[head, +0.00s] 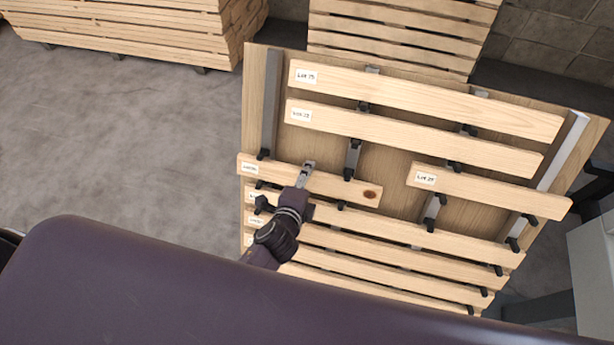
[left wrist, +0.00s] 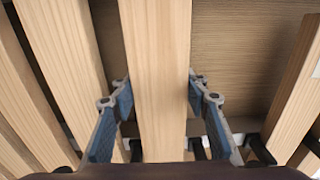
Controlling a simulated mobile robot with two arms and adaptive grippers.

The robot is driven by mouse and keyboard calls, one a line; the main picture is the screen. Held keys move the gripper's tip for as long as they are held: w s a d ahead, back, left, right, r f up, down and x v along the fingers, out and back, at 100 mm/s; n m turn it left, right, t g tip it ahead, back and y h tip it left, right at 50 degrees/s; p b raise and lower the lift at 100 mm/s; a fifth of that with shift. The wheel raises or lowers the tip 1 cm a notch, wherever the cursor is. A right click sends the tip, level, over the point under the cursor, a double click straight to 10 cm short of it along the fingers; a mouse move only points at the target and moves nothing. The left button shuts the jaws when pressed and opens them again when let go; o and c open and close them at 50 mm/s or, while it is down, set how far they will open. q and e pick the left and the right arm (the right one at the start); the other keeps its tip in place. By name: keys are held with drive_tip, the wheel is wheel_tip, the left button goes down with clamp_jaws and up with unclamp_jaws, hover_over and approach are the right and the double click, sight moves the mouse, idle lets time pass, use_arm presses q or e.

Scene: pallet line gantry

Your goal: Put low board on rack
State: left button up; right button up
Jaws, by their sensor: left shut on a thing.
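My left gripper (head: 305,176) is shut on a short pale board (head: 341,186) with a dark knot near its right end and a white label at its left end. In the left wrist view the gripper (left wrist: 158,84) has one blue-grey finger on each side of the board (left wrist: 158,40). The board lies across the left part of the rack (head: 392,168), its left end reaching the panel's left edge. I cannot tell whether the black hooks bear it. My right gripper is not in view.
Long boards (head: 420,97) hang above, and several more (head: 400,262) sit below. A shorter board marked Lot 27 (head: 500,192) is to the right, with a gap between. Stacked slatted wood (head: 130,30) stands back left. The floor (head: 110,140) at left is clear.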

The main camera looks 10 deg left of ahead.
use_arm(q)
drive_tip(key=o, duration=1.4)
drive_tip(key=v, duration=1.2)
drive_tip(key=s+a+f+n+g+b, duration=0.1)
drive_tip(key=s+a+f+n+g, duration=0.3)
drive_tip(key=f, duration=1)
drive_tip(key=s+d+f+n+g+b, duration=0.15)
drive_tip(key=s+f, duration=0.55)
drive_tip(key=f, duration=0.8)
drive_tip(key=s+a+f+n+g, duration=0.2)
drive_tip(key=s+a+f+n, duration=0.1)
drive_tip(key=s+f, duration=0.2)
drive_tip(key=s+a+f+n+g+b, duration=0.1)
drive_tip(key=s+a+f+n+g, duration=0.1)
drive_tip(key=s+f, duration=0.4)
drive_tip(key=s+a+f+n+g, duration=0.2)
drive_tip(key=s+a+f+n, duration=0.2)
drive_tip(key=s, duration=0.6)
drive_tip(key=shift+a+f+n+b, duration=0.2)
drive_tip(key=shift+f+n+b, duration=0.1)
drive_tip(key=shift+f+n, duration=0.55)
